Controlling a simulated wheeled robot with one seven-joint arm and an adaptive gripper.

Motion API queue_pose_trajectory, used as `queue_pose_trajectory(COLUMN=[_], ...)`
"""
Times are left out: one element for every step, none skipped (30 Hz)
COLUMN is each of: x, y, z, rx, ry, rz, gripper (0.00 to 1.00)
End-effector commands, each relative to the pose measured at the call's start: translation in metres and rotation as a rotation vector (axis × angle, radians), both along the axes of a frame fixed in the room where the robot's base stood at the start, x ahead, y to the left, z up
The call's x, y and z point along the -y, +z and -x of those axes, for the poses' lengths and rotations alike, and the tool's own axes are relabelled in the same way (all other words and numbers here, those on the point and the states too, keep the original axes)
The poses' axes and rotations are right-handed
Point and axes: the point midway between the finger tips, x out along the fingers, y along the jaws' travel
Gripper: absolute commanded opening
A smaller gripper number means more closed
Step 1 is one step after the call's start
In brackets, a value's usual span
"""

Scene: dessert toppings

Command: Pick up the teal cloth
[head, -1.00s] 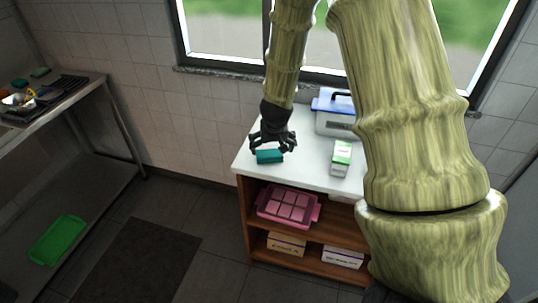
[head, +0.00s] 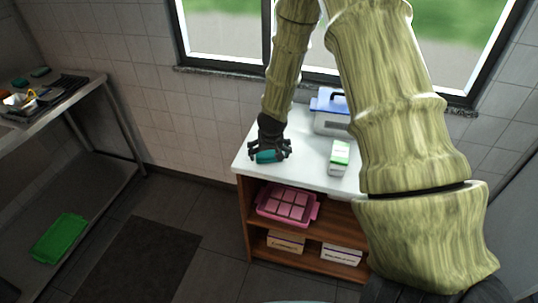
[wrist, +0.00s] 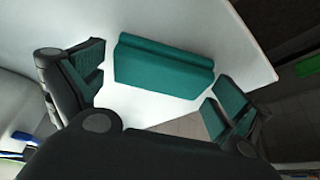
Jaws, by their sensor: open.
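The teal cloth (head: 267,158) is a folded block lying on the white top of the wooden cabinet, near its left end. In the wrist view the teal cloth (wrist: 162,68) lies on the white surface, between and just beyond the finger pads. My gripper (head: 270,153) is over the cloth, pointing down, with its fingers to either side. In the wrist view my gripper (wrist: 158,95) is open, and a gap shows between the cloth and each finger. The fingers hide part of the cloth in the head view.
A green-and-white box (head: 339,158) stands right of the cloth. A blue-lidded case (head: 331,115) is behind, near the window. A pink tray (head: 287,207) sits on the shelf below. A metal table (head: 95,98) with items is at left; the left front of the white top is clear.

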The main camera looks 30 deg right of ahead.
Motion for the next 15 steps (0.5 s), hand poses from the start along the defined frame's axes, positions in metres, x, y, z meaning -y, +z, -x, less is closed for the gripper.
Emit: queue_pose_trajectory(x=[-0.0001, -0.0001, -0.0001, -0.0001, -0.0001, -0.0001, -0.0001, -0.0002, -0.0001, -0.0001, -0.0001, -0.0001, -0.0001, -0.0001, -0.0001], y=[-0.0001, -0.0001, -0.0001, -0.0001, 0.0000, 0.0000, -0.0001, -0.0001, -0.0001, -0.0001, -0.0001, -0.0001, -0.0001, -0.0001, 0.0000], z=[-0.0001, -0.0001, 0.0000, 0.0000, 0.0000, 0.0000, 0.0002, 0.0001, 0.0002, 0.0002, 0.0002, 0.0002, 0.0002, 0.0002, 0.0002], rx=[0.000, 0.000, 0.000, 0.000, 0.000, 0.000, 0.000, 0.000, 0.000, 0.000, 0.000, 0.000, 0.000, 0.000, 0.000], ry=[0.000, 0.000, 0.000, 0.000, 0.000, 0.000, 0.000, 0.000, 0.000, 0.000, 0.000, 0.000, 0.000, 0.000, 0.000], rz=[0.000, 0.000, 0.000, 0.000, 0.000, 0.000, 0.000, 0.000, 0.000, 0.000, 0.000, 0.000, 0.000, 0.000, 0.000], gripper=[1.00, 1.00, 1.00, 1.00, 1.00, 0.93, 0.87, 0.82, 0.74, 0.69, 0.64, 0.62, 0.62, 0.62, 0.59])
